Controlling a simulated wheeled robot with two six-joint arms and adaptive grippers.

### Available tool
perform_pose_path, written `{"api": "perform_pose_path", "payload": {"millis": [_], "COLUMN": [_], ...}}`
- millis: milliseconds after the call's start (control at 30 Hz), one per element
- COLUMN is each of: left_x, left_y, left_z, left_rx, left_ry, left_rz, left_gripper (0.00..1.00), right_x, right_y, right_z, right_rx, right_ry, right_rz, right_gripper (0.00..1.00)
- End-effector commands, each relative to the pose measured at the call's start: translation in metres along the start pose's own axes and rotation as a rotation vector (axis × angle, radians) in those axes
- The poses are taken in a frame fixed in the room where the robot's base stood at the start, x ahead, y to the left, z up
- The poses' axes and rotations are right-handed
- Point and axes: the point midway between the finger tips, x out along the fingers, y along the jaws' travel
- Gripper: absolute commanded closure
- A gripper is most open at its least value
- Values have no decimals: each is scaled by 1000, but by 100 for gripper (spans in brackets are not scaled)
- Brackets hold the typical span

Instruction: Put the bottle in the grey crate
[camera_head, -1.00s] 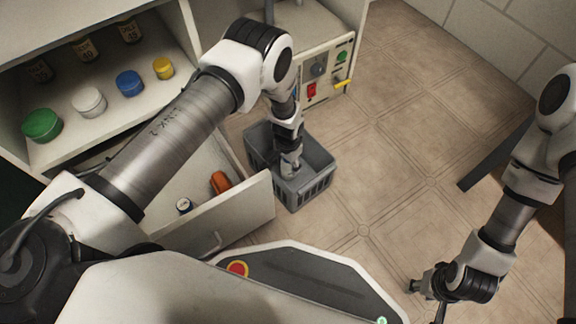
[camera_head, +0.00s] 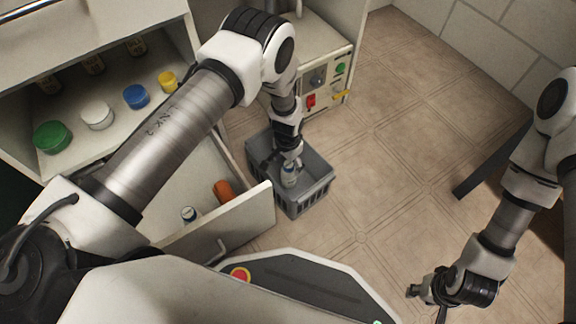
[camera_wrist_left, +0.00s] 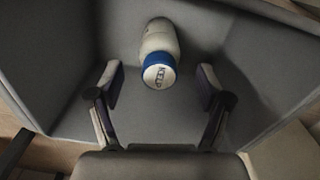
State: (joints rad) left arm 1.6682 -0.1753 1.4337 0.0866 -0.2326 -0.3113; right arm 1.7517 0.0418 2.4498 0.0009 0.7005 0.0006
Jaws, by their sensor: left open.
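In the head view my left gripper (camera_head: 284,163) points down into the crate. My right gripper (camera_head: 425,300) is empty and looks open at lower right.
An open drawer (camera_head: 245,222) holds an orange item (camera_head: 224,191) and another small bottle (camera_head: 188,214). Shelf jars include a green-lidded one (camera_head: 52,137) and a blue-lidded one (camera_head: 136,96). A control panel (camera_head: 325,85) is behind the crate.

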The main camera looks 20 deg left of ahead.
Motion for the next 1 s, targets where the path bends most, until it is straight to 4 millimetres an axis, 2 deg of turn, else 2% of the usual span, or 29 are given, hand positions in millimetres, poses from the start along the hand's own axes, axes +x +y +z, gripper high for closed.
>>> {"api": "perform_pose_path", "payload": {"millis": [33, 100, 267, 1000], "left_x": [-23, -39, -58, -60], "left_y": [0, 0, 0, 0], "left_z": [0, 0, 0, 0], "left_rx": [2, 0, 1, 2], "left_ry": [0, 0, 0, -1], "left_rz": [-1, -1, 0, 0], "left_gripper": [22, 22, 22, 22], "right_x": [-16, -24, -33, -32], "right_y": [0, 0, -1, -1], "right_z": [0, 1, 1, 1], "right_rx": [-2, -3, -3, -4], "right_ry": [-1, -3, -3, -2], "right_rz": [0, 0, 0, 0], "right_gripper": [60, 60, 60, 60]}}
